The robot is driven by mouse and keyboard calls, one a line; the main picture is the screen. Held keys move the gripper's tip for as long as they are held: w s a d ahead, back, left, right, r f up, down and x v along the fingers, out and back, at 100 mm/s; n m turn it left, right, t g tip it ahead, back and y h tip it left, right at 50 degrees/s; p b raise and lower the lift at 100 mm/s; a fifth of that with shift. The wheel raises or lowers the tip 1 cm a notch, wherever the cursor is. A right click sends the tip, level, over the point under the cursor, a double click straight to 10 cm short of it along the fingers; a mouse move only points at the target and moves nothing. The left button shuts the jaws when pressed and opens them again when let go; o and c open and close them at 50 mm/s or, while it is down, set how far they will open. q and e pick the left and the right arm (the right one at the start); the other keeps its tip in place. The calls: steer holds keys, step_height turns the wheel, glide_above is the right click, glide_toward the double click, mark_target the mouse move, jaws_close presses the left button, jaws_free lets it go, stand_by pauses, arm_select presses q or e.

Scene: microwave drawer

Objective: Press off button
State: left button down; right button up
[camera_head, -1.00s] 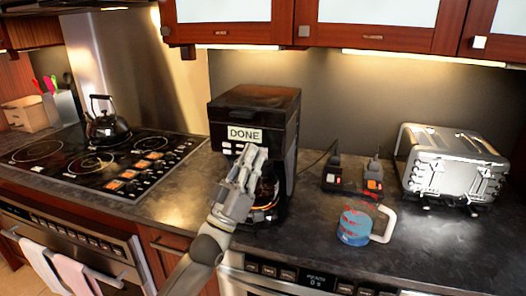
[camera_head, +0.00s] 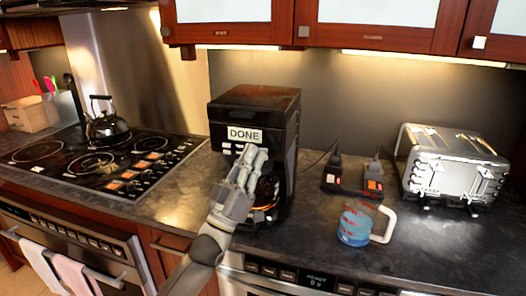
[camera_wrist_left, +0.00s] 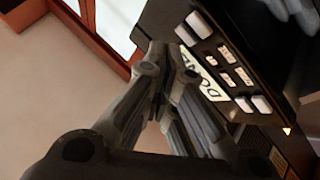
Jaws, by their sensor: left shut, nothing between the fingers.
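A black coffee maker (camera_head: 255,100) stands on the counter, with a lit display reading DONE (camera_head: 243,135) on its front. Pale buttons (camera_head: 227,148) sit just below the display, partly behind my left gripper. In the left wrist view several white buttons (camera_wrist_left: 262,103) and small labelled keys (camera_wrist_left: 243,76) lie beside the display (camera_wrist_left: 212,83); the labels are too small to read, so I cannot tell which is off. My left gripper (camera_head: 254,156) is shut and empty, in front of the panel; its fingers (camera_wrist_left: 168,58) also show in the left wrist view. I cannot tell whether they touch it. My right gripper is out of view.
The stove (camera_head: 90,160) with a kettle (camera_head: 107,125) is at left. Cabinets (camera_head: 340,35) hang above.

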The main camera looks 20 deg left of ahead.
arm_select(q)
steer(key=shift+w, duration=0.15)
steer(key=shift+w, duration=0.3)
steer(key=shift+w+b, duration=0.3)
stand_by(0.5)
steer(key=shift+s, duration=0.1)
steer(key=shift+s+p, duration=0.35)
steer(key=shift+s, duration=0.35)
steer(key=s+p, duration=0.2)
steer(key=s, duration=0.3)
steer(key=shift+a, duration=0.1)
